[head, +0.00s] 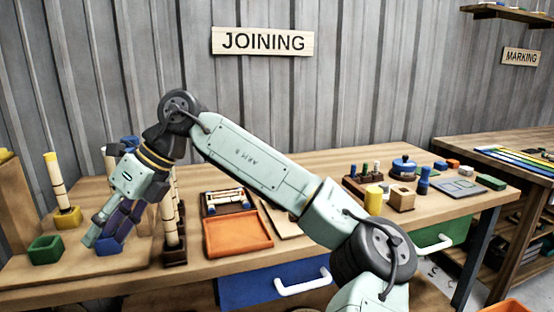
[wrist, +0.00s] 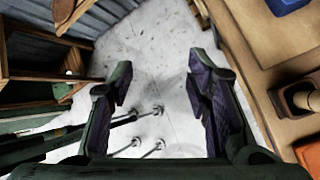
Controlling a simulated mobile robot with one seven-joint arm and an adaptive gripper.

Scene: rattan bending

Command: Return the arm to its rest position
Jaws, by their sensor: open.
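My arm reaches across the head view from the lower right to the left. My gripper (head: 105,232) points down at the left part of the joining bench (head: 330,168). In the wrist view, its two dark fingers (wrist: 163,85) stand apart with nothing between them. Pale floor shows beyond the gap, and the bench edge runs along the right. In the head view, a blue-purple patch by the fingertips is partly covered, and I cannot tell whether it is a finger pad or a thing on the bench.
Rattan poles stand in a yellow base (head: 67,219) and a dark base (head: 174,249) near my gripper. A green cup (head: 45,250) is at the left. An orange tray (head: 238,236) lies mid-bench. The blue drawer (head: 250,288) has a white handle. Stools' legs show below (wrist: 125,118).

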